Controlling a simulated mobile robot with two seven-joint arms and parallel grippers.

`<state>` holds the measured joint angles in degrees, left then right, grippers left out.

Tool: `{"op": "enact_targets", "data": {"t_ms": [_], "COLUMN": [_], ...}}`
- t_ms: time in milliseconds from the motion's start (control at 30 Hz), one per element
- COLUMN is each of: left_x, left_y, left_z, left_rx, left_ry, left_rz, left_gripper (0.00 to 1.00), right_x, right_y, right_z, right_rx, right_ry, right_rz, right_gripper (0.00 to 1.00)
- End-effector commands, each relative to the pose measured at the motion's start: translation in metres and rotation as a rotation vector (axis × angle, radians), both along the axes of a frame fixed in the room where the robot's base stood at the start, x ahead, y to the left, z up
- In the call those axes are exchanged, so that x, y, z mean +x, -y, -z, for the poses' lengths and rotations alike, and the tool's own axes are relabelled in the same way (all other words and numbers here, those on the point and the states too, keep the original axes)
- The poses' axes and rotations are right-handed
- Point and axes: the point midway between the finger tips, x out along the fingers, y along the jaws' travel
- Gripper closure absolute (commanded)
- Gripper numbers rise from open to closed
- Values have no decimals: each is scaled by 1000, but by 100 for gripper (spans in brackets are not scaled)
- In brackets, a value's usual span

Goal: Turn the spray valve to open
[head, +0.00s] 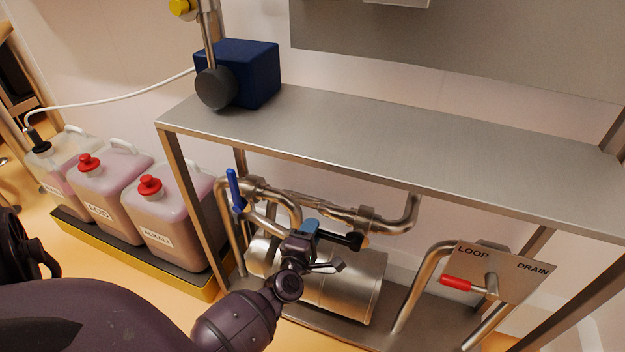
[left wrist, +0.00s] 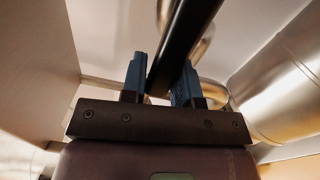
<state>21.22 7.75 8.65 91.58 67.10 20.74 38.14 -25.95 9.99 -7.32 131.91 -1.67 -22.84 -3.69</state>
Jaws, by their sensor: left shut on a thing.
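A black lever handle (head: 343,239) sits on the steel pipework under the shelf, in front of a steel cylinder (head: 345,278). My left gripper (head: 309,231) is at this handle, its blue fingers on either side of it. In the left wrist view the black handle (left wrist: 183,42) runs as a dark bar between the two fingers (left wrist: 160,85), which are shut on it. No label for the spray valve is readable at this handle. The pipe joint behind the gripper is partly hidden. My right gripper is not in view.
A blue lever (head: 236,190) stands upright on the pipe to the left. A red handle (head: 456,284) is by the LOOP/DRAIN plate (head: 505,268) at right. The steel shelf (head: 390,145) lies above. Several jugs stand in a yellow-edged tray (head: 208,289) at left.

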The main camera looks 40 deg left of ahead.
Motion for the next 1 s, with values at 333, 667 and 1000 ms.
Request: {"op": "enact_targets", "data": {"t_ms": [333, 667, 1000], "left_x": [-7, -7, -7], "left_y": [3, 2, 1], "left_z": [20, 20, 18], "left_rx": [-21, -17, -13], "left_ry": [-33, -35, -31], "left_rz": [7, 6, 3], "left_gripper": [100, 51, 51], "right_x": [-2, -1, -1], "right_y": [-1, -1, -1], "right_z": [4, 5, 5], "right_rx": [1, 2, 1], "right_ry": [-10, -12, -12], "right_rz": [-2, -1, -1], "right_gripper": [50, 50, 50]}}
